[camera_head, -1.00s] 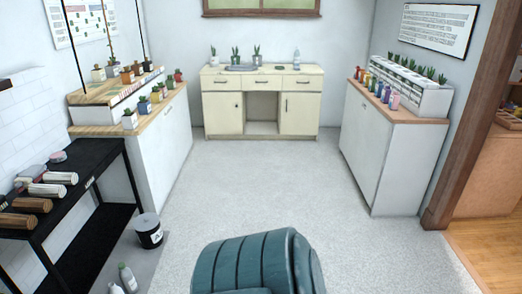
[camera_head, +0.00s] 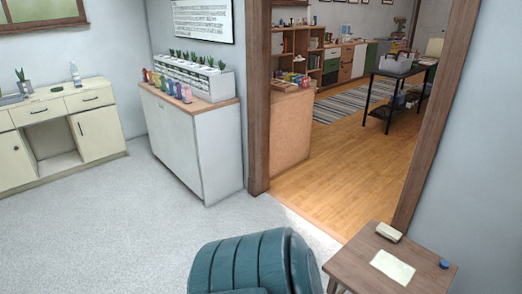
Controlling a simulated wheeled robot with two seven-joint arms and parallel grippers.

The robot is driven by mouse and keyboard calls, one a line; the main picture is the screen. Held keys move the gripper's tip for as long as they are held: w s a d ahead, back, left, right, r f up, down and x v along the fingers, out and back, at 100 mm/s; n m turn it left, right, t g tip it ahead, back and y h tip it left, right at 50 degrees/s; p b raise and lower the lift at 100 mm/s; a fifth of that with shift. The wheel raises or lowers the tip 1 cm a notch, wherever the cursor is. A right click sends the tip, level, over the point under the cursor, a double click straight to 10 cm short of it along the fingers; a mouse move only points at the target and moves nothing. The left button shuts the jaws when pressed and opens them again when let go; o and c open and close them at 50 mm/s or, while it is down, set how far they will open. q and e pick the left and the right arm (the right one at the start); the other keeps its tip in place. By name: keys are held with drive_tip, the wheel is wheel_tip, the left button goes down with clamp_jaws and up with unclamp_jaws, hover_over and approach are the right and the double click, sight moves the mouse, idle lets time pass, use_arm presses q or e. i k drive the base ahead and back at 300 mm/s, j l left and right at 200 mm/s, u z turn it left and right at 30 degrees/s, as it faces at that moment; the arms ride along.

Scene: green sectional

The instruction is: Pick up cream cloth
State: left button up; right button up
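A small wooden table (camera_head: 352,262) stands at the bottom right. A flat, pale cream rectangular piece (camera_head: 392,266) lies on its top and looks like the cream cloth. A thicker cream block-shaped item (camera_head: 389,232) lies behind it near the table's back edge; I cannot tell what it is made of. A small blue round item (camera_head: 444,264) sits at the right of the top. Neither of my grippers shows in this view.
A white cabinet (camera_head: 205,150) with bottles and planters stands left of a wood-framed doorway. A cream desk (camera_head: 100,140) is at the far left. Beyond the doorway is a room with a dark table (camera_head: 400,68). Grey floor (camera_head: 120,230) at left is clear.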

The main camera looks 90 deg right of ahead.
sight(385, 230)
drive_tip(key=z, duration=3.85)
